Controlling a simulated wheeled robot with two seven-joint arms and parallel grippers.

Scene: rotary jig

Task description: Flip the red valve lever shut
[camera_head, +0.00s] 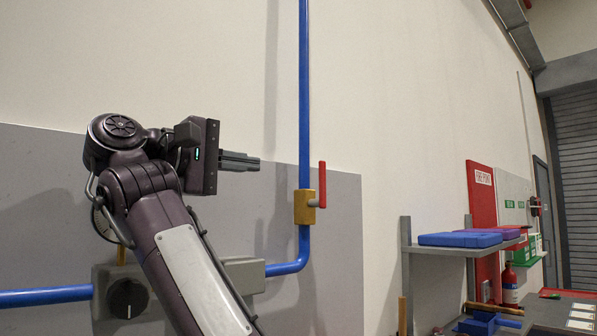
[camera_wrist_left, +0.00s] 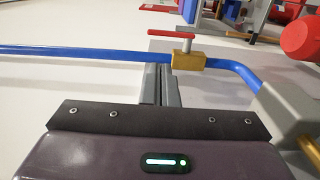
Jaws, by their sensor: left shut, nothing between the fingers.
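The red valve lever (camera_head: 322,185) stands upright in the head view, in line with the vertical blue pipe (camera_head: 304,80). It joins a brass valve body (camera_head: 303,207) by a short grey stem. My left gripper (camera_head: 258,163) is shut and empty, to the left of the lever and level with its upper part, apart from it in the picture. In the left wrist view the lever (camera_wrist_left: 171,33) lies across the picture above the valve body (camera_wrist_left: 188,61), just beyond the shut fingertips (camera_wrist_left: 158,68). My right gripper is not in view.
A grey box with a black knob (camera_head: 128,298) sits on the pipe at lower left, partly behind my arm. A grey wall panel (camera_head: 345,255) backs the valve. At right, a shelf (camera_head: 470,249) holds blue and purple items, near a fire extinguisher (camera_head: 510,284).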

